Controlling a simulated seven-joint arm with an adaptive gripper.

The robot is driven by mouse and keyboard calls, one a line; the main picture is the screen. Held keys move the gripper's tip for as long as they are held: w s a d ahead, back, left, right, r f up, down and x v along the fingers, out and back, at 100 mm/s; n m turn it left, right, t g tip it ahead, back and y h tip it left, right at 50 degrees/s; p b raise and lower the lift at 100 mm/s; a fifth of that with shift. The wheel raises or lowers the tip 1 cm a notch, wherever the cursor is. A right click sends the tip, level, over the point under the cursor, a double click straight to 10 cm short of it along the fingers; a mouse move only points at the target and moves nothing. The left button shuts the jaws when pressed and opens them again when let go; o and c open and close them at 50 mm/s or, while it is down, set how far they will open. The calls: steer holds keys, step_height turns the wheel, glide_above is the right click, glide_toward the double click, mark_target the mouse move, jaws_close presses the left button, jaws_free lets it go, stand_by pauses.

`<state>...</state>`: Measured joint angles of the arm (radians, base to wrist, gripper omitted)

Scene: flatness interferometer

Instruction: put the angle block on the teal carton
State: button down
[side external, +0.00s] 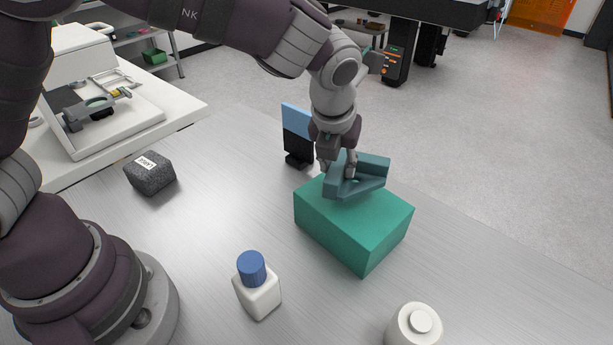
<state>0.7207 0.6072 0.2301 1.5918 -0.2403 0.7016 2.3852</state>
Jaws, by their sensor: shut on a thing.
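The angle block (372,184) is a grey-teal angled piece with open sides. My gripper (346,176) points down and is shut on it, with the fingers around part of the block. The block is over the back part of the top of the teal carton (368,232), a plain box standing on the metal table. I cannot tell from this view whether the block's underside touches the carton top or is slightly above it. The block and gripper hide part of the carton's back edge.
A blue and black upright thing (298,132) stands close behind the carton. A white bottle with a blue cap (257,287) and a white round container (414,326) stand in front. A dark speckled block with a label (150,175) lies left. The table (215,205) between them is clear.

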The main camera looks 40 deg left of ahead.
mark_target(334, 171)
steer(key=shift+f, duration=1.3)
steer(key=shift+f, duration=0.2)
steer(key=c, duration=0.9)
jaws_free()
steer(key=shift+r, duration=0.1)
